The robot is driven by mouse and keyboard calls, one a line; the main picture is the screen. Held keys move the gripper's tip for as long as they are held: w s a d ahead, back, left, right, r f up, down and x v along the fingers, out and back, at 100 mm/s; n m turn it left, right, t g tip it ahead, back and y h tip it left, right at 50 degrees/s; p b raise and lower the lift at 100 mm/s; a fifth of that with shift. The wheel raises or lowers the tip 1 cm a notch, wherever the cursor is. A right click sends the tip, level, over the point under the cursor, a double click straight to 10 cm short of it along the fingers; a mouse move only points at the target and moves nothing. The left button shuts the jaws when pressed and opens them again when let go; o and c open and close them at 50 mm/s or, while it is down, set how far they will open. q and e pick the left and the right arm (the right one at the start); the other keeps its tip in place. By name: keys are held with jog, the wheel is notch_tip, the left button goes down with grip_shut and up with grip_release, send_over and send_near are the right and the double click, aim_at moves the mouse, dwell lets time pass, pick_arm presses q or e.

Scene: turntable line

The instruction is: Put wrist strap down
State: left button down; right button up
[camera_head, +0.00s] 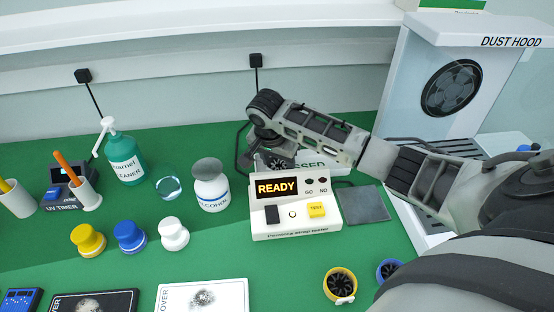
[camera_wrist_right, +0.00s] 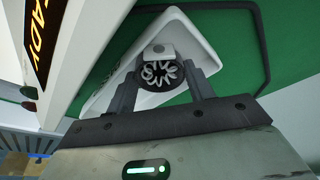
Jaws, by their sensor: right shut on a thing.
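The wrist strap is a small dark ring with pale coils and a white clasp (camera_wrist_right: 160,72), between the fingers of my right gripper (camera_wrist_right: 163,88) in the wrist view. In the head view my right gripper (camera_head: 277,157) reaches in from the right, low behind the strap tester (camera_head: 295,222), which partly hides it. The tester's display reads READY. A white piece (camera_wrist_right: 190,40), partly lettered in the head view (camera_head: 318,158), lies right behind the strap. I cannot tell whether the strap touches it. My left gripper is not in view.
A grey pad (camera_head: 364,204) lies beside the tester. An alcohol bottle (camera_head: 211,188) stands left of it. The dust hood (camera_head: 450,75) rises at the right. Green table is clear before the tester.

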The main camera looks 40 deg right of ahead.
jog(key=o, duration=0.8)
jog(key=shift+c, duration=0.2)
jog(key=v, duration=1.2)
